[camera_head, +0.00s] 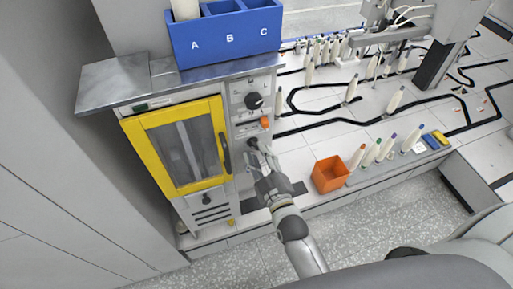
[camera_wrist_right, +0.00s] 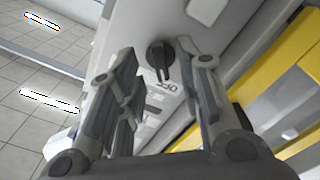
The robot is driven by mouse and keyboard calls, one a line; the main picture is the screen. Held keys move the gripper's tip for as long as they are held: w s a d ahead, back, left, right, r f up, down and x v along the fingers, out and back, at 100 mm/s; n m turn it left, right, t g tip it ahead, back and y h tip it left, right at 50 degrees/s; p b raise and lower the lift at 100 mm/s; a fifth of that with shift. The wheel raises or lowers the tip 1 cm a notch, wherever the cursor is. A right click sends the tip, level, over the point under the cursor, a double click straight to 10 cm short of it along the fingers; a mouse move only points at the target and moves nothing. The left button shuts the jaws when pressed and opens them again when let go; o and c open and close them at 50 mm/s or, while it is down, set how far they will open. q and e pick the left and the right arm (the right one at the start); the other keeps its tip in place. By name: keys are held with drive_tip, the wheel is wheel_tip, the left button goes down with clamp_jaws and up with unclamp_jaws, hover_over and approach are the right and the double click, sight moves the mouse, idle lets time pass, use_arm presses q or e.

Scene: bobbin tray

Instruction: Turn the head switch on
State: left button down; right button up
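The machine (camera_head: 140,120) with a yellow-framed door stands at left in the head view. Its grey front panel carries an upper black knob (camera_head: 254,100), an orange button (camera_head: 265,122) and a lower dark knob (camera_head: 253,142), partly hidden by my right gripper (camera_head: 258,154). In the right wrist view a black rotary switch (camera_wrist_right: 160,56) sits on the panel, with small lettering beside it that looks like OFF. My right gripper (camera_wrist_right: 156,60) is open, its fingers apart on either side of the switch. I cannot tell whether they touch it. My left gripper is not in view.
A blue bin marked A, B, C (camera_head: 222,36) stands on the machine's metal top. An orange box (camera_head: 330,174) and several bobbins (camera_head: 371,155) stand on the white table to the right. The door handle (camera_head: 226,153) is close left of my right gripper.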

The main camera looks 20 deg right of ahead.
sight(254, 144)
drive_tip(key=shift+w, duration=1.25)
clamp_jaws()
